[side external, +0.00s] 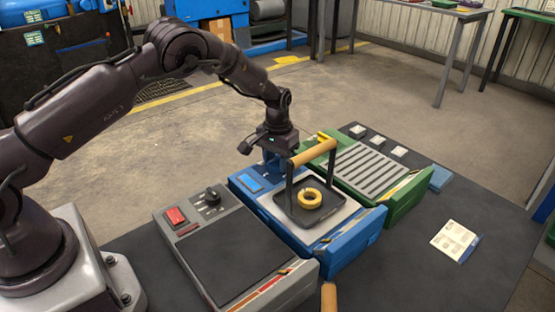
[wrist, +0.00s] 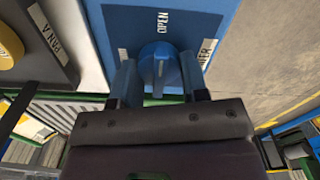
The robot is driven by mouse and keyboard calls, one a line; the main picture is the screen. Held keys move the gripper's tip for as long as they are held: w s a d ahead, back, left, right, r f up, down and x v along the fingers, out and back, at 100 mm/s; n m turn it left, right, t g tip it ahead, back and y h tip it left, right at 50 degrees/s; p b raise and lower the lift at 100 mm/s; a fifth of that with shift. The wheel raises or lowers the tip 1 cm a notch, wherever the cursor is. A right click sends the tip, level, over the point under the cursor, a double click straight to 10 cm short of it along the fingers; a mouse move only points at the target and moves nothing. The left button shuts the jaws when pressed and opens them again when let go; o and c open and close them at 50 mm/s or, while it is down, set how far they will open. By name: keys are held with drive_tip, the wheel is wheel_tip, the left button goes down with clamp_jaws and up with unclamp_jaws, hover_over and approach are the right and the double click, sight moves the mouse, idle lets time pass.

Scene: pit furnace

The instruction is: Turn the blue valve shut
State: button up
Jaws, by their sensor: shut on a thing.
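The blue valve (wrist: 159,62) is a round blue knob on the blue top of the middle unit, seen in the wrist view. A pale line on it points up toward the printed word OPEN (wrist: 163,22). My gripper (wrist: 158,78) has one blue finger on each side of the knob and is shut on it. In the side view my gripper (side external: 273,160) points down at the back of the blue unit (side external: 350,238). The valve itself is hidden there behind the gripper and the pan handle.
A dark pan (side external: 283,206) with a tall wooden-grip handle (side external: 313,152) and a yellow ring (side external: 310,199) sits on the blue unit, close to my gripper. A grey unit (side external: 235,255) stands left, a green unit (side external: 408,195) right.

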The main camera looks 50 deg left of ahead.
drive_tip(key=shift+n, duration=0.3)
drive_tip(key=n, duration=0.3)
drive_tip(key=shift+n, duration=0.3)
drive_tip(key=n, duration=0.4)
drive_tip(key=shift+s+a+n, duration=0.1)
drive_tip(key=shift+a+n, duration=0.05)
drive_tip(key=shift+n, duration=0.15)
drive_tip(key=n, duration=0.4)
drive_tip(key=shift+s+n, duration=0.1)
drive_tip(key=shift+n, duration=2.4)
drive_tip(key=o, duration=0.9)
drive_tip(key=shift+o, duration=0.2)
drive_tip(key=shift+r, duration=0.15)
